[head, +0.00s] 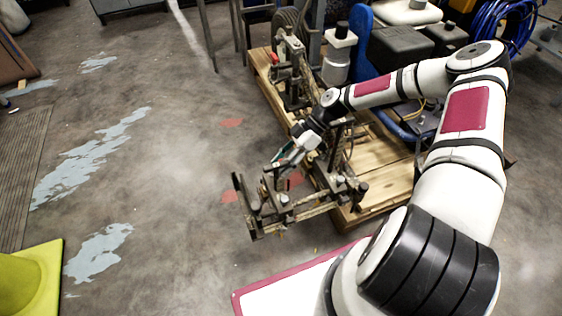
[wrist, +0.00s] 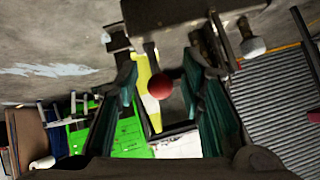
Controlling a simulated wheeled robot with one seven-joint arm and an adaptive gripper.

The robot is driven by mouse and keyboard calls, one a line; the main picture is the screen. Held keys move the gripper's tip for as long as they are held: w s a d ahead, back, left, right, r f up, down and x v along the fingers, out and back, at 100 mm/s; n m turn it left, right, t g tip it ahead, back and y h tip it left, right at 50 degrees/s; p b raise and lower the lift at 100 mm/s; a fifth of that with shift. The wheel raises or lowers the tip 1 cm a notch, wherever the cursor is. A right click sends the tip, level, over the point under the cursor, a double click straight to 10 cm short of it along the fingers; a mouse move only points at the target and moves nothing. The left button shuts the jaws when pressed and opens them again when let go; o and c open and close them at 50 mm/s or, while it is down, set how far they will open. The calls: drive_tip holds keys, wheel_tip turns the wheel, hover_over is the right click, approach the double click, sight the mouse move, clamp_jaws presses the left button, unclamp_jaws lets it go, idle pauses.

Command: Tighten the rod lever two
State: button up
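The line striper (head: 325,185) stands on a wooden pallet, with its metal frame of rods and brackets reaching to the left over the floor. My gripper (head: 283,158) is at this frame, just above its front bracket (head: 284,200). In the wrist view my gripper (wrist: 163,78) is open, its two dark green fingers apart. A red ball knob (wrist: 161,86) shows between the fingers; I cannot tell how deep it sits or whether either finger touches it. A dark metal bar (wrist: 180,12) crosses beyond the fingertips.
The wooden pallet (head: 378,190) lies under the machine. A dark engine block (head: 402,48) and blue hose coil (head: 505,25) are at the back right. A yellow-green object (head: 30,280) stands at lower left. The concrete floor left of the machine is mostly clear.

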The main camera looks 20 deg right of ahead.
drive_tip(key=v, duration=1.2)
idle(0.5)
